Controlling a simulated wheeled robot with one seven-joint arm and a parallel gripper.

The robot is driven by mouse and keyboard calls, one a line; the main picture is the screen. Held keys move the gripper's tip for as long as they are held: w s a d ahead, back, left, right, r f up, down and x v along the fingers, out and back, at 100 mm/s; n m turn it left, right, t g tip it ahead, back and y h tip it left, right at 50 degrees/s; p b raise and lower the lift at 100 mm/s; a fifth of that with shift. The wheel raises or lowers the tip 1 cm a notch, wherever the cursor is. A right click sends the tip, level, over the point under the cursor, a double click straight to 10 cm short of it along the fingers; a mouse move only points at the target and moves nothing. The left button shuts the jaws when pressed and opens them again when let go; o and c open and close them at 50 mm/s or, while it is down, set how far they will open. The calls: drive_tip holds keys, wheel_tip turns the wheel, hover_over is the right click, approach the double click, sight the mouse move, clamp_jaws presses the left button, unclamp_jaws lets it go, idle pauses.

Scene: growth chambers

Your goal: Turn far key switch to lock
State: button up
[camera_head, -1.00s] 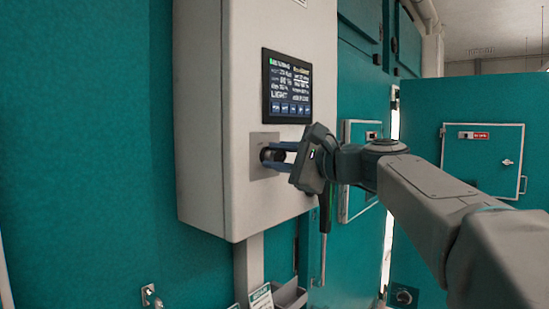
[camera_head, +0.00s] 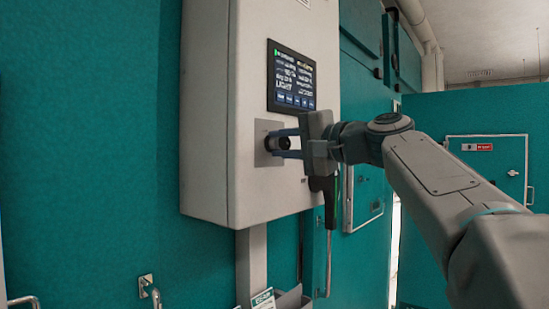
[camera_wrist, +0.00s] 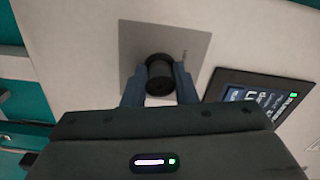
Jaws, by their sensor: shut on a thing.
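The key switch is a black round knob (camera_head: 274,143) on a square grey plate (camera_head: 262,157), low on the front of a white control box (camera_head: 205,110). My gripper (camera_head: 284,143) reaches it from the right, with its two blue fingers on either side of the knob. In the wrist view the knob (camera_wrist: 159,76) sits between the fingertips (camera_wrist: 160,84), and the plate (camera_wrist: 135,40) shows behind it. My gripper is shut on the knob. The knob's key slot and any lock marking are too small or hidden to read.
A lit display screen (camera_head: 291,78) is just above the switch, close to my gripper. Teal walls (camera_head: 90,130) stand around the box. A small door with a handle (camera_head: 487,165) is at the right. A holder with papers (camera_head: 290,298) hangs below the box.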

drive_tip(key=shift+w+d+f+n+b, duration=0.15)
drive_tip(key=shift+n+b, duration=0.35)
drive_tip(key=shift+n, duration=0.3)
drive_tip(key=shift+f+n+b, duration=0.15)
drive_tip(key=shift+n+b, duration=0.3)
drive_tip(key=shift+n, duration=0.35)
drive_tip(key=o, duration=0.9)
drive_tip(key=shift+d+r, duration=0.1)
drive_tip(key=shift+d, duration=0.05)
drive_tip(key=shift+o, duration=0.4)
drive_tip(key=shift+d, duration=0.2)
drive_tip(key=shift+a+r, duration=0.1)
drive_tip(key=shift+a, duration=0.15)
drive_tip(key=b+v, duration=0.2)
drive_tip(key=v, duration=1.2)
drive_tip(key=shift+a, duration=0.1)
